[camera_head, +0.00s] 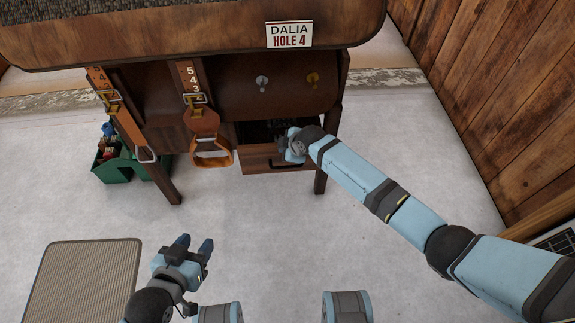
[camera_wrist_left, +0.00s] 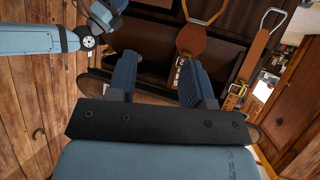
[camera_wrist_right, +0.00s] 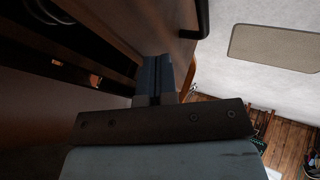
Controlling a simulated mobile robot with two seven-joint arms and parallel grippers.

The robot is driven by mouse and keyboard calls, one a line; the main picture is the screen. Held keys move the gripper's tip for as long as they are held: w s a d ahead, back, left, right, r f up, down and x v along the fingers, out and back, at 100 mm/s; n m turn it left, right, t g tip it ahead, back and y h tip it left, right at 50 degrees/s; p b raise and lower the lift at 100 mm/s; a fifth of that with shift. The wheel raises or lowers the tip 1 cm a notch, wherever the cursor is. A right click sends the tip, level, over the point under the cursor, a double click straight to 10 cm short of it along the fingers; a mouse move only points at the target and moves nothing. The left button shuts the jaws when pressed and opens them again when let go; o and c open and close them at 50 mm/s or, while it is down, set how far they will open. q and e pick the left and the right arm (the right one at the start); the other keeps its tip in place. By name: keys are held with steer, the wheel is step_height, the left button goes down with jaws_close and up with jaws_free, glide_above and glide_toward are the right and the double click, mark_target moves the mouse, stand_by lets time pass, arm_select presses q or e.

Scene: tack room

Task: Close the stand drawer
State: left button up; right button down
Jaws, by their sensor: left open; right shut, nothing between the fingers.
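The stand drawer (camera_head: 257,158) is a brown wooden drawer with a dark handle (camera_head: 287,165), low under the saddle stand (camera_head: 130,35). It is pulled out, with its dark inside showing above the front. My right gripper (camera_head: 283,149) is at the drawer front's upper edge, partly hidden by its own wrist. In the right wrist view its fingers (camera_wrist_right: 157,75) are shut and empty, close to a brown wooden panel; I cannot tell whether they touch it. My left gripper (camera_head: 195,243) is open and empty over the floor, well apart from the drawer; its fingers show in the left wrist view (camera_wrist_left: 160,80).
Leather straps with buckles and a stirrup (camera_head: 211,155) hang just left of the drawer. A green caddy (camera_head: 113,172) stands on the floor behind the stand's left leg. A beige mat (camera_head: 85,285) lies front left. A wooden wall (camera_head: 510,90) rises at right. The floor before the drawer is clear.

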arm_select(q)
steer(key=shift+w+d+r+b, duration=0.1)
steer(key=shift+d+b, duration=0.05)
steer(key=shift+b, duration=0.8)
arm_select(e)
steer(key=w, duration=0.4)
steer(key=shift+w, duration=0.35)
